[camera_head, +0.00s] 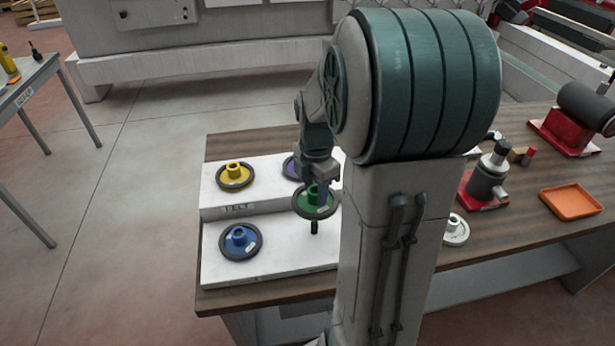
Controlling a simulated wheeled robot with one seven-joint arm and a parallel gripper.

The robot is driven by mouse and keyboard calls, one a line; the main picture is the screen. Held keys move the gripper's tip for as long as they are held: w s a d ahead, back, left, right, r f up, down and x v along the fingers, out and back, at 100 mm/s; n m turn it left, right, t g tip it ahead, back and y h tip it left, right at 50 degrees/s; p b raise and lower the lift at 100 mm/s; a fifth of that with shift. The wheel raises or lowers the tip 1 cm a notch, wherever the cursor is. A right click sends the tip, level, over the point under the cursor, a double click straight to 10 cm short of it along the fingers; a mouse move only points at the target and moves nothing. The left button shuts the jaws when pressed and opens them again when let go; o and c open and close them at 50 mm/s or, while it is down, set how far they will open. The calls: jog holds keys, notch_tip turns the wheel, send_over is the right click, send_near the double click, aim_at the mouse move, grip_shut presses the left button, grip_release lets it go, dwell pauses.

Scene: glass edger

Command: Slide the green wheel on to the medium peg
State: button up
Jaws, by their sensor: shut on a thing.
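My gripper (322,186) is shut on the green wheel (314,207), a green disc with a dark rim and a raised hub. It holds the wheel above the lower step of the white stand (285,262). A short dark peg (314,228) stands on that step and shows just below the wheel's near edge. Its top is hidden by the wheel, so I cannot tell whether it enters the hole. The picture does not show whether this is the medium peg. My arm hides the stand's right part.
A yellow wheel (234,176) and a partly hidden purple wheel (290,169) are on the upper step. A blue wheel (240,241) is on the lower step. A white wheel (456,230), a red-based grey device (487,181) and an orange tray (570,202) are at right.

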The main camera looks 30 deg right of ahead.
aim_at(315, 206)
jog(key=shift+s+a+r, duration=0.1)
jog(key=shift+s, duration=0.05)
jog(key=shift+f+b, duration=2.25)
jog(key=shift+f, duration=0.8)
jog(key=shift+f+b, duration=1.75)
jog(key=shift+f, duration=0.7)
jog(key=o, duration=1.4)
jog(key=shift+c, duration=0.2)
notch_tip(315, 206, up, 14)
jog(key=shift+f, duration=0.1)
